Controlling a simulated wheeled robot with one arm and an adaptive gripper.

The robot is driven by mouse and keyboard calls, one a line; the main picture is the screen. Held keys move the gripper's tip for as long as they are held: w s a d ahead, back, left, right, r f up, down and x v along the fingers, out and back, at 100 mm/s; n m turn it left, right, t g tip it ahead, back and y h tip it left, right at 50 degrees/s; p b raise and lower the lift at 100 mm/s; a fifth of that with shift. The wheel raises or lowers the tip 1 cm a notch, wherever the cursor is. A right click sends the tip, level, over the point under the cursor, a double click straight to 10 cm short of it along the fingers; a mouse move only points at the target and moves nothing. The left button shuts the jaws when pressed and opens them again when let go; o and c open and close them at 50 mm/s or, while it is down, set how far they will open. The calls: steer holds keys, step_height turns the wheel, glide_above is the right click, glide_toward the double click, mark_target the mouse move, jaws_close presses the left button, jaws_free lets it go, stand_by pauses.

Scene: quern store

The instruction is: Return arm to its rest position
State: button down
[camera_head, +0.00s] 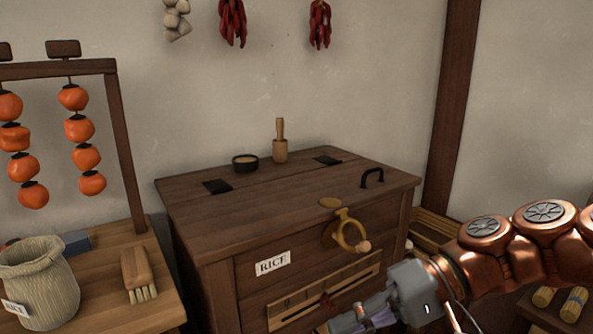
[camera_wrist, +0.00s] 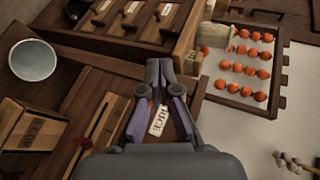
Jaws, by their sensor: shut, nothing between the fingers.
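My copper-coloured arm (camera_head: 520,245) reaches in from the right in the head view. My gripper (camera_head: 345,322) is low in that view, in front of the lower part of the wooden rice chest (camera_head: 290,195); its tips are partly cut off by the bottom edge. In the wrist view, the fingers of my gripper (camera_wrist: 159,64) come together at their tips and hold nothing. The white RICE label (camera_wrist: 157,121) shows between the finger bases, beyond them. I cannot tell how far the gripper stands from the chest front.
The chest has a brass crank (camera_head: 346,229) and a black lid handle (camera_head: 371,178). Left is a table with a sack (camera_head: 40,280) and a brush (camera_head: 137,272), under hanging persimmons (camera_head: 83,130).

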steer(key=s+h+p, duration=0.6)
steer(key=s+p, duration=0.1)
steer(key=p, duration=0.2)
steer(key=s+d+r+m+h+p, duration=0.1)
steer(key=s+d+r+h+p, duration=0.1)
steer(key=d+p, duration=0.3)
steer(key=s+d+r+m+h+p, duration=0.1)
steer(key=s+d+r+h+p, duration=0.1)
steer(key=d+p, duration=0.4)
steer(key=s+h, duration=0.1)
steer(key=h, duration=0.1)
steer(key=shift+s+d+r+h, duration=0.15)
steer(key=shift+s+d+h, duration=0.1)
steer(key=shift+s+h, duration=0.15)
